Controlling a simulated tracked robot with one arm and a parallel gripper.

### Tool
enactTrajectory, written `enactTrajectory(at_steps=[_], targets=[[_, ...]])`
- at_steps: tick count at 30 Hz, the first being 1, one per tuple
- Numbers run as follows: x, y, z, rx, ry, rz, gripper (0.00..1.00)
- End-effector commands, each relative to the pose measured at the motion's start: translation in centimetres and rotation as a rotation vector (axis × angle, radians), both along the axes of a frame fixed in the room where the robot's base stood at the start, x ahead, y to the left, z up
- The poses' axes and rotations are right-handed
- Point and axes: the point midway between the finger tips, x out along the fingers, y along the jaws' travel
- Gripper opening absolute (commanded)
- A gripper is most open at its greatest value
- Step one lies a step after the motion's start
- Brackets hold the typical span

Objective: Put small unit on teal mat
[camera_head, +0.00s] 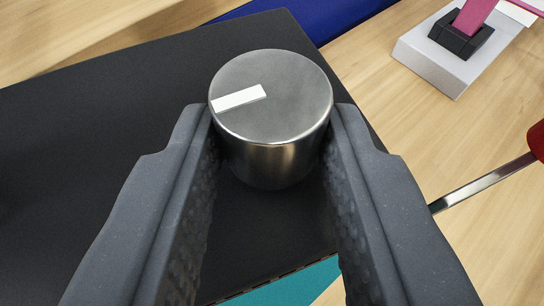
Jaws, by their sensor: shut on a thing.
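My gripper (270,125) is shut on a brushed-metal round knob (275,85) with a white bar mark on its top. One finger presses on each side of the knob. Below the knob is a flat black unit (90,130), which fills the left and middle of the view. The knob appears to stand on it, but the fingers partly hide the base. A piece of the teal mat (295,288) shows at the bottom, past the black unit's near edge. I cannot tell whether the black unit touches the mat or is above it.
A wooden table (400,125) lies around the black unit. A light-grey block (440,65) with a black mount and a pink part is at the upper right. A tool with a metal shaft (480,183) and red handle (537,140) lies at the right. A blue thing (290,25) is behind.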

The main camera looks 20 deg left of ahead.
Motion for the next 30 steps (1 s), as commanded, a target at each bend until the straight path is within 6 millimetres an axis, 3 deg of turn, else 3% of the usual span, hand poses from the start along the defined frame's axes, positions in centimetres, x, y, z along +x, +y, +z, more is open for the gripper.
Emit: enactTrajectory(at_steps=[5, 12, 17, 25, 30], targets=[[0.0, 0.1, -1.2, 0.003, 0.000, 0.001, 0.00], [0.3, 0.8, -4.7, 0.003, -0.001, 0.013, 0.00], [0.4, 1.0, -5.6, 0.001, -0.002, 0.016, 0.00], [0.4, 1.1, -9.5, 0.002, 0.000, 0.018, 0.00], [0.4, 1.1, -10.0, 0.000, -0.001, 0.018, 0.00]])
